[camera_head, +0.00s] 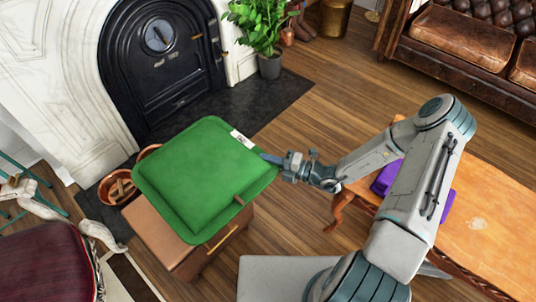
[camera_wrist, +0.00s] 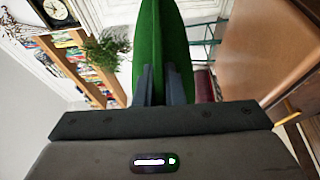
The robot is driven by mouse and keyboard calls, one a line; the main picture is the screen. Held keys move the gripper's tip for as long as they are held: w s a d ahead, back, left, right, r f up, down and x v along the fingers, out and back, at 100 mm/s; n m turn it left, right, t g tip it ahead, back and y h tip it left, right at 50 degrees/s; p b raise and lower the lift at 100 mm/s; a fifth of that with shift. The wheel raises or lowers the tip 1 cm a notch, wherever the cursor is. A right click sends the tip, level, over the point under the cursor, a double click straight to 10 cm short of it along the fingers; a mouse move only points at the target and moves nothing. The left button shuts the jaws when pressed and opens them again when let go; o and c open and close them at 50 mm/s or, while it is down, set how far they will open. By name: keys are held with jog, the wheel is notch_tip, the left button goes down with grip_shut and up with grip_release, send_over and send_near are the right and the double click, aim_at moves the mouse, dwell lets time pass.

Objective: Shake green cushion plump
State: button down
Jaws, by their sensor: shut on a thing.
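The green cushion (camera_head: 200,178) is square and full-looking, with a white label on its upper right edge. It appears above the brown cabinet in the head view; I cannot tell from that view whether it touches the top. My gripper (camera_head: 272,158) is shut on the cushion's right edge. In the wrist view the green cushion (camera_wrist: 162,45) stands edge-on between the two dark fingers of my gripper (camera_wrist: 163,82). The cushion hides most of the cabinet top.
The brown cabinet (camera_head: 155,230) stands below the cushion. A wooden table (camera_head: 490,215) with a purple item (camera_head: 387,180) is at right. A copper bucket (camera_head: 118,188), a red chair (camera_head: 45,262) and a black fireplace door (camera_head: 160,60) are near. Wooden floor (camera_head: 310,125) is open between.

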jog(key=shift+f, duration=0.75)
notch_tip(320, 180, up, 8)
jog(key=p, duration=0.7)
jog(key=shift+f, duration=0.25)
notch_tip(320, 180, down, 7)
jog(key=b, duration=0.4)
jog(key=shift+f, duration=0.15)
notch_tip(320, 180, up, 7)
jog(key=p, duration=0.6)
jog(key=shift+r, duration=0.2)
notch_tip(320, 180, down, 8)
jog(key=b, duration=0.4)
jog(key=shift+r+b, duration=0.2)
jog(key=shift+b, duration=0.15)
jog(key=shift+r, duration=0.15)
